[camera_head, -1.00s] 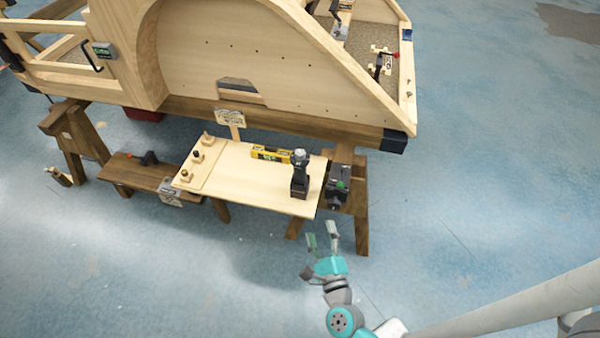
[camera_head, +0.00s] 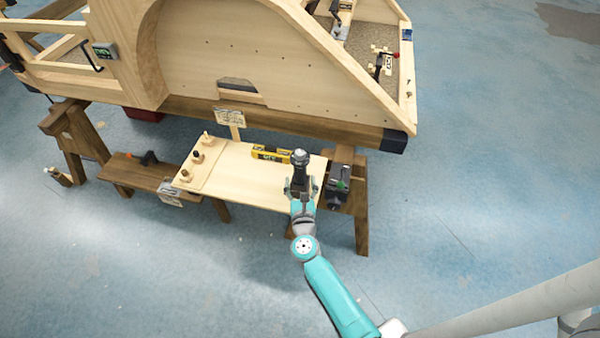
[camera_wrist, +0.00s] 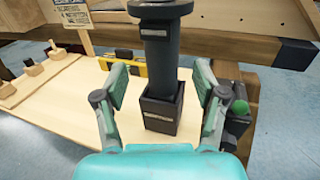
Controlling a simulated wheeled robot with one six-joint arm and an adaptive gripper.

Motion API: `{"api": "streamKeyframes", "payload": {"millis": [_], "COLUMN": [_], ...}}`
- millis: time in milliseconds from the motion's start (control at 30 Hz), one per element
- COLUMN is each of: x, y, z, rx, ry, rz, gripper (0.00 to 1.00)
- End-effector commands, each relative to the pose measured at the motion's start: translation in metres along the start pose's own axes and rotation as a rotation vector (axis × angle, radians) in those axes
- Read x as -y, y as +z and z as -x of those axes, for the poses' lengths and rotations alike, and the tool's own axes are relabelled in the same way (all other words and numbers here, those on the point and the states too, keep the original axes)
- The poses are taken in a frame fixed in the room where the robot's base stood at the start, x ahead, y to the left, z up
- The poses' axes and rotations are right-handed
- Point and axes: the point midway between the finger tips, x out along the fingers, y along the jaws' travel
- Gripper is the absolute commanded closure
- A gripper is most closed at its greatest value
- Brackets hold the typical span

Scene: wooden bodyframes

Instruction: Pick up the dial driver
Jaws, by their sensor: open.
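The dial driver (camera_head: 301,172) is a dark upright tool with a grey top. It stands on the right part of the light wooden board (camera_head: 245,185). In the wrist view its dark column and square base (camera_wrist: 161,75) stand between my fingers, and its top is cut off by the upper edge. My gripper (camera_head: 301,190) is open, with one finger on each side of the driver. In the wrist view the green-grey pads of my gripper (camera_wrist: 160,92) show gaps to the driver on both sides.
A yellow level (camera_head: 271,154) lies behind the driver. A dark device with a green knob (camera_head: 338,186) sits close to the right finger. Wooden pegs (camera_head: 196,157) stand at the board's left. The large wooden bodyframe (camera_head: 240,60) rises behind. The board's middle is clear.

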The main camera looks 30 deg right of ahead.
Motion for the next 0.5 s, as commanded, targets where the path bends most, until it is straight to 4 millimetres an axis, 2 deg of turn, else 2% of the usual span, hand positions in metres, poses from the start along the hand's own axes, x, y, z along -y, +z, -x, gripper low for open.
{"api": "streamKeyframes", "payload": {"millis": [133, 400, 500], "x": [0.001, 0.003, 0.002], "y": [-0.001, -0.003, -0.003], "z": [-0.009, -0.045, -0.052], "rx": [0.000, 0.000, 0.000], "ry": [-0.002, -0.002, 0.000], "rz": [0.000, 0.000, 0.001], "gripper": [0.29, 0.29, 0.29]}}
